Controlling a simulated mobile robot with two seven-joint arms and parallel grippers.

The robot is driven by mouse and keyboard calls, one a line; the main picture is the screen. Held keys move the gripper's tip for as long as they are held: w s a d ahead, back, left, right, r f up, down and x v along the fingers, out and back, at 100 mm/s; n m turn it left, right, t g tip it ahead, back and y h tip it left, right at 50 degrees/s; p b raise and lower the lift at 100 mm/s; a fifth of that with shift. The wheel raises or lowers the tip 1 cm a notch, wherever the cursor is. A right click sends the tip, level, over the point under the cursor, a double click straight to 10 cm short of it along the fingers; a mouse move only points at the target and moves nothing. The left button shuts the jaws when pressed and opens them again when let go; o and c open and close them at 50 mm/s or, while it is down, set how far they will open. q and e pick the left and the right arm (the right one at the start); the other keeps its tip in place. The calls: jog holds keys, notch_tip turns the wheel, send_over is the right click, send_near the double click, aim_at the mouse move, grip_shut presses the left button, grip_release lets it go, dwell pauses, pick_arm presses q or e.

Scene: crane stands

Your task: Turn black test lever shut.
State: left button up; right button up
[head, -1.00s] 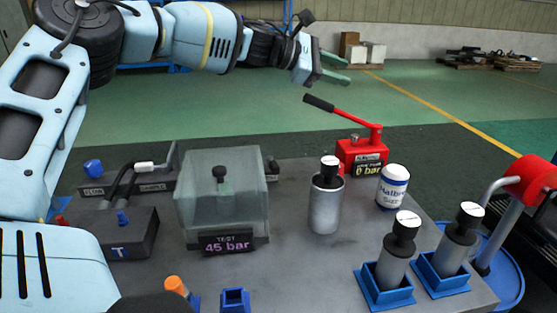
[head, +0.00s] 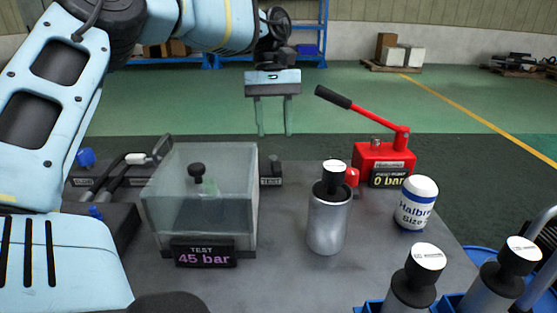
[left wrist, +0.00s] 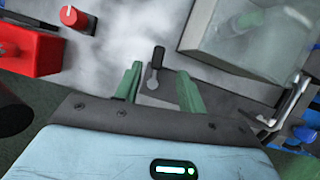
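The black test lever (left wrist: 156,57) shows in the left wrist view, on a dark block beside the clear box. In the head view a dark block with a label (head: 271,172) stands just right of the box; the lever is hard to make out there. My left gripper (head: 273,130) is open and empty, pointing down above and beyond the table's far edge. In the left wrist view its fingers (left wrist: 159,82) lie on either side of the lever in the picture, with no contact visible. The clear test box (head: 200,215) carries a display reading 45 bar (head: 205,254). My right gripper is not in view.
A red hand pump (head: 383,162) reading 0 bar, with a long black-gripped handle, stands at the back right. A metal cylinder (head: 328,222) and a white labelled bottle (head: 416,205) stand right of the box. More cylinders (head: 412,280) stand at front right.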

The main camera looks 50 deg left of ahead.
aim_at(277, 167)
pick_arm(q)
jog(key=shift+b+x, duration=0.3)
jog(key=shift+x, duration=3.65)
grip_shut()
